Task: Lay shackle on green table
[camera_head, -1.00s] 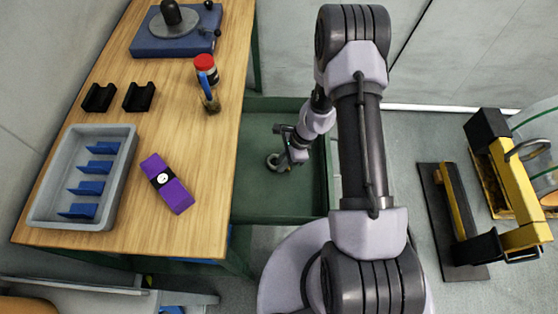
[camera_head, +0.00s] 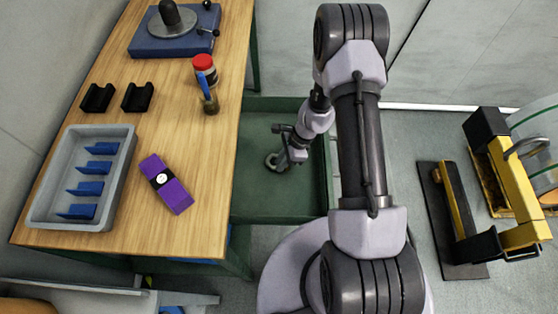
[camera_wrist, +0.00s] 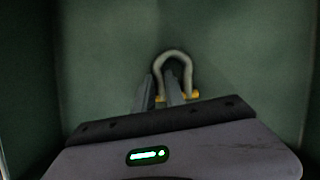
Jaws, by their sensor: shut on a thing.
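The shackle shows in the wrist view (camera_wrist: 176,57) as a grey bow with a yellow pin across its ends. In the head view the shackle (camera_head: 271,162) is a small ring low in a green open tray or drawer (camera_head: 262,207). My gripper (camera_wrist: 159,90) is shut on one leg of the bow, with a finger on each side of it. In the head view my gripper (camera_head: 284,159) points down into the green tray. I cannot tell whether the shackle touches the tray floor. A wooden-topped table (camera_head: 205,225) with green legs stands left of the tray.
Tray walls surround my gripper.

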